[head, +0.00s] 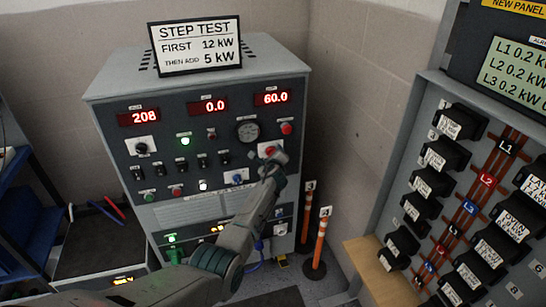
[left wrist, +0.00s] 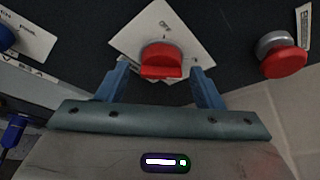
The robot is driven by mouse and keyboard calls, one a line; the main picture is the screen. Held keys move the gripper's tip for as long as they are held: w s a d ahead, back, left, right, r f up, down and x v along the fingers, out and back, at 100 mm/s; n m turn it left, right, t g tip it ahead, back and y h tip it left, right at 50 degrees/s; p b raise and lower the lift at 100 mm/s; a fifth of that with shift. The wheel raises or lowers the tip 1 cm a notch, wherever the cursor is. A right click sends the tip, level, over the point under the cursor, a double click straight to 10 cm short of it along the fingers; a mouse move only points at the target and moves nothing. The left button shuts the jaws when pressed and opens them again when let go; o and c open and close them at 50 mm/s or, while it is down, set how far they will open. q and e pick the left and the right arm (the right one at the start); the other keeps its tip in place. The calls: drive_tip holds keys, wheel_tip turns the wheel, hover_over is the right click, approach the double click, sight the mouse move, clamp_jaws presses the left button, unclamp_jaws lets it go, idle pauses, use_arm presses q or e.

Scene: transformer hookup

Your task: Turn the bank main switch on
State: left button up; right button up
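A red rotary switch (left wrist: 161,62) on a tilted white plate sits on the dark panel of the grey cabinet (head: 190,75). "OFF" can be read on its plate; I cannot read a name that marks it as the bank main switch. In the head view this red switch (head: 270,149) is partly hidden by my left gripper (head: 274,160). In the left wrist view the gripper (left wrist: 162,88) is open, with one blue finger on each side of the red switch. I cannot tell whether the fingers touch it. My right gripper is not in view.
A red mushroom button (left wrist: 283,57) is close to the right finger. A blue knob (left wrist: 6,38) is at the left. Red displays, a gauge (head: 247,131) and several small switches fill the panel. Orange posts (head: 318,243) and a breaker panel (head: 470,190) stand to the right.

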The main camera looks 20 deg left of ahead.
use_arm(q)
drive_tip(key=p+v, duration=0.3)
drive_tip(key=v, duration=0.7)
drive_tip(key=shift+s, duration=0.4)
drive_tip(key=shift+d, duration=0.1)
